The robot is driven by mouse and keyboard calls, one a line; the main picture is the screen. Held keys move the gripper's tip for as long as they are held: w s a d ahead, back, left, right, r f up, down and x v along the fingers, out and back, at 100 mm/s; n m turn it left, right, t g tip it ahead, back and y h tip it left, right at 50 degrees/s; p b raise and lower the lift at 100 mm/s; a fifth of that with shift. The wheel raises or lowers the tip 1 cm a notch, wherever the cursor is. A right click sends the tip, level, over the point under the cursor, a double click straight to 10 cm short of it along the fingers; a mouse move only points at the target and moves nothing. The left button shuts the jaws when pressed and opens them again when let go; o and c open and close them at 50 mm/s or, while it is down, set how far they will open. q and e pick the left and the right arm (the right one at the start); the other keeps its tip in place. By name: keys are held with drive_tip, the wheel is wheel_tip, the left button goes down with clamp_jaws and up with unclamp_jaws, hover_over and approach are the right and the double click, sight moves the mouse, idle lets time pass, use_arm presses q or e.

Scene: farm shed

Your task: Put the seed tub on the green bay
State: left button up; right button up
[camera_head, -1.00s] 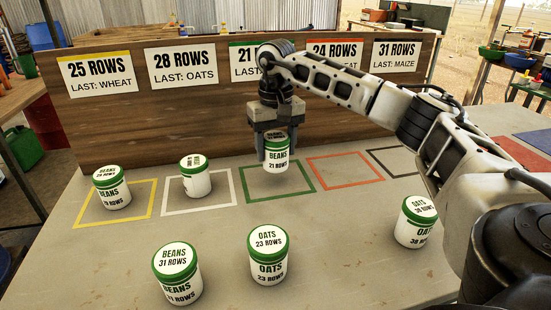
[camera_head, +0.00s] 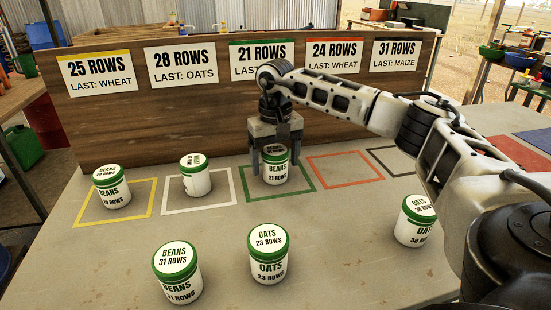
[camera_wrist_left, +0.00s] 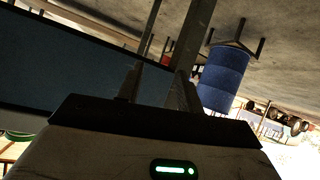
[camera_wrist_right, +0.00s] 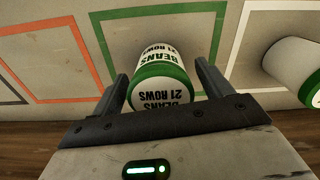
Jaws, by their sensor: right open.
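The seed tub (camera_head: 276,174), white with a green lid and marked BEANS 21 ROWS, stands upright inside the green bay (camera_head: 312,189) on the bench. My right gripper (camera_head: 274,166) is above it, pointing down, with its fingers on either side of the tub. In the right wrist view the tub (camera_wrist_right: 165,85) lies between the open fingers, with gaps at its sides. The green outline (camera_wrist_right: 216,42) shows around it there. My left gripper (camera_wrist_left: 157,82) shows only in its wrist view, its fingers apart with nothing between them.
A tub stands in the yellow bay (camera_head: 80,224) and another in the white bay (camera_head: 236,205). The red bay (camera_head: 345,185) is empty. Front tubs are BEANS 31 ROWS (camera_head: 180,287), OATS 23 ROWS (camera_head: 268,268) and one at right (camera_head: 410,231). A signboard (camera_head: 130,130) stands behind.

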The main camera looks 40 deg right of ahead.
wheel_tip(320, 180, up, 12)
drive_tip(key=shift+r+p, duration=0.2)
drive_tip(key=shift+p, duration=0.25)
idle(0.5)
